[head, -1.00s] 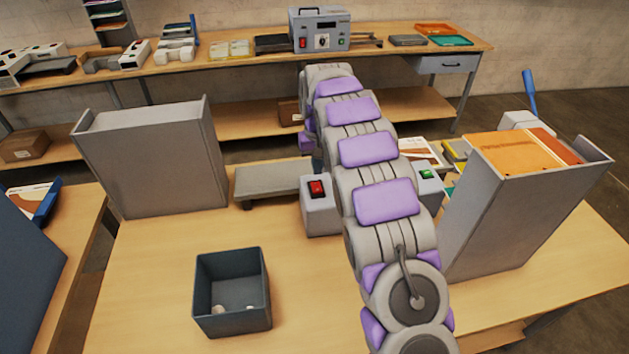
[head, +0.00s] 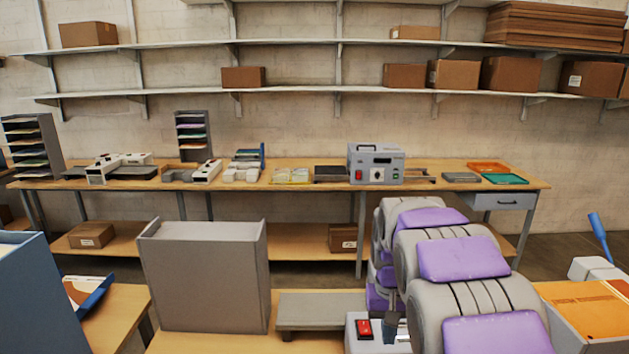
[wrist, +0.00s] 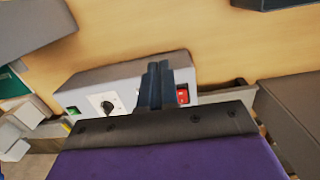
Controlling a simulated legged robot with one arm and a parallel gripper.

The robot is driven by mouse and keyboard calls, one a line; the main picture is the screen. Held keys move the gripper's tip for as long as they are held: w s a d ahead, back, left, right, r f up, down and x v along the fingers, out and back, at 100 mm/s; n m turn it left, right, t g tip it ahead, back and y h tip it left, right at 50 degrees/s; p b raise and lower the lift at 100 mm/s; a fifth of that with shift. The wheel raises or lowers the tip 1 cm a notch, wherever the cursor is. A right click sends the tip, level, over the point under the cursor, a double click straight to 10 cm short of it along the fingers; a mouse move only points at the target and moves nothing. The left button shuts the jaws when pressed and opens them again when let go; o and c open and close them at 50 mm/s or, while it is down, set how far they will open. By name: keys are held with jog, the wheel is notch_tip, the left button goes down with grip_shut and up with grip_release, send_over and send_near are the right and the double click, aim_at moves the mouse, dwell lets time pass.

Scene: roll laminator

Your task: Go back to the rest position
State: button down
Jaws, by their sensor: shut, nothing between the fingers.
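My gripper (wrist: 155,85) is shut and empty in the wrist view, its dark fingers held together in front of the grey roll laminator (wrist: 125,75). The fingers overlap the laminator in the picture, beside its red switch (wrist: 183,95); I cannot tell whether they touch it. A dial and a green button also show on its face. In the head view the laminator (head: 353,342) is partly hidden behind my purple and grey arm, with the red switch (head: 364,328) visible. My arm reaches forward over the table.
A tall grey holder (head: 205,275) stands left of a low grey platform (head: 318,308). An orange-topped stack (head: 590,305) is at right. A back bench (head: 300,183) carries a grey control box (head: 376,165). Cartons sit on wall shelves above.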

jog(key=s+f+b, duration=0.1)
jog(key=s+f, duration=0.1)
jog(key=s, duration=1.5)
jog(key=s+a+f+g+b, duration=0.1)
jog(key=s+f, duration=0.1)
jog(key=s, duration=1.5)
jog(key=shift+s+a+n, duration=0.25)
jog(key=shift+s+n, duration=0.05)
jog(key=shift+s, duration=0.1)
jog(key=w+r+p, duration=0.2)
jog(key=w+r, duration=0.2)
jog(key=w, duration=0.5)
jog(key=w+r+p, duration=0.2)
jog(key=w+r, duration=0.1)
jog(key=w, duration=0.7)
jog(key=w+r+p, duration=0.2)
jog(key=w+r, duration=0.2)
jog(key=w, duration=0.5)
jog(key=w+f+p, duration=0.3)
jog(key=w, duration=0.9)
jog(key=w+f+p, duration=0.3)
jog(key=w+p, duration=0.1)
jog(key=w, duration=0.9)
jog(key=shift+f, duration=0.35)
